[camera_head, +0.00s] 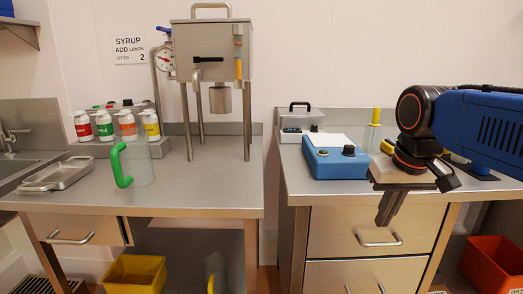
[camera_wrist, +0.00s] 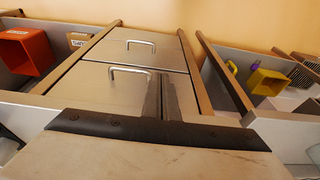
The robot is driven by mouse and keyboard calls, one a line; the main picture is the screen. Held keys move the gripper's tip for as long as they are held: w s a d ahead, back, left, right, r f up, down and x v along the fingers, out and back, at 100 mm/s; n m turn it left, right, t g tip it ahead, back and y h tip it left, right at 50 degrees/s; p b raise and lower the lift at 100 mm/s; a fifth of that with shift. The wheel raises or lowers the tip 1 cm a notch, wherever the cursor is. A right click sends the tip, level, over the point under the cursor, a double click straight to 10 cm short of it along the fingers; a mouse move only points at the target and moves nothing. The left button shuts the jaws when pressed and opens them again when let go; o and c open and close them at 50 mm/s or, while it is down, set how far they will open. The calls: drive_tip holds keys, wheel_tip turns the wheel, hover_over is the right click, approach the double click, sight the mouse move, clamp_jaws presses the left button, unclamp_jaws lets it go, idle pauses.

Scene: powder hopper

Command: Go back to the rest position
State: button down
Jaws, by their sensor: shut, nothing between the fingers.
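My gripper (camera_head: 391,207) hangs from my blue and black arm at the right of the head view, in front of the right-hand counter's front edge. Its fingers point down and are shut, with nothing between them. In the wrist view the fingers (camera_wrist: 162,98) are seen together against the steel drawer fronts, above the broad gripper body. The steel hopper (camera_head: 212,50) stands on tall legs on the left counter, well away from my gripper. A black handle shows on its front and a metal cup hangs below it.
The right counter holds a blue device (camera_head: 335,164) and a small scale-like box (camera_head: 300,119). The left counter (camera_head: 205,195) bears a green-handled jug (camera_head: 136,165), several bottles and a metal tray (camera_head: 57,174). Drawers (camera_head: 362,233) sit below my gripper. An orange bin (camera_head: 493,264) stands lower right.

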drive_tip(key=s+d+f+t, duration=0.1)
drive_tip(key=s+f, duration=1)
drive_tip(key=f, duration=0.3)
drive_tip(key=shift+d+f+t, duration=0.35)
drive_tip(key=shift+d+t, duration=0.05)
